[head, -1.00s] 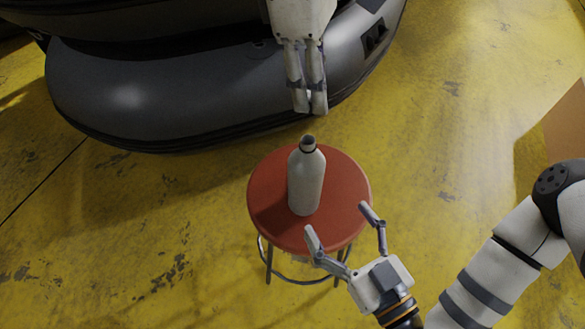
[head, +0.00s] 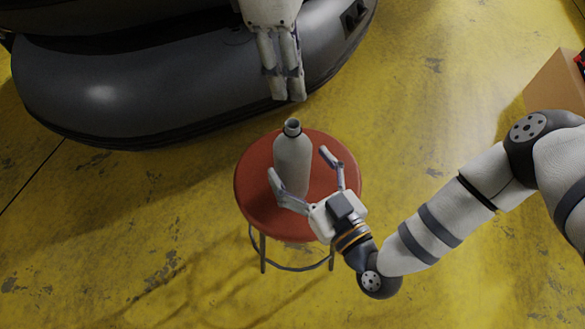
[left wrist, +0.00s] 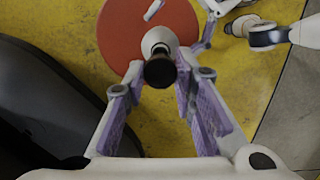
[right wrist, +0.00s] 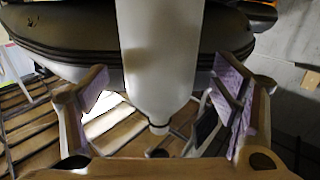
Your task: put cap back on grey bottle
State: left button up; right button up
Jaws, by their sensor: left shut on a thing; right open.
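The grey bottle (head: 292,165) stands upright on a red round stool (head: 258,210), its dark-ringed mouth open at the top. My right gripper (head: 298,161) is open, with one finger on each side of the bottle; I cannot tell whether either touches it. In the right wrist view the bottle (right wrist: 160,60) fills the space between the spread fingers, neck pointing down in the picture. My left gripper (head: 288,99) is higher, above and beyond the bottle. It is shut on the black cap (left wrist: 160,71), seen between its fingertips in the left wrist view with the bottle behind it.
A large dark grey inflatable boat (head: 130,95) lies behind the stool, under my left gripper in the picture. A brown box (head: 555,85) stands at the right. The yellow floor (head: 440,100) is clear around the stool.

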jog(key=shift+x, duration=1.7)
jog(key=c, duration=1.8)
pick_arm(q)
jog(key=shift+f, duration=2.5)
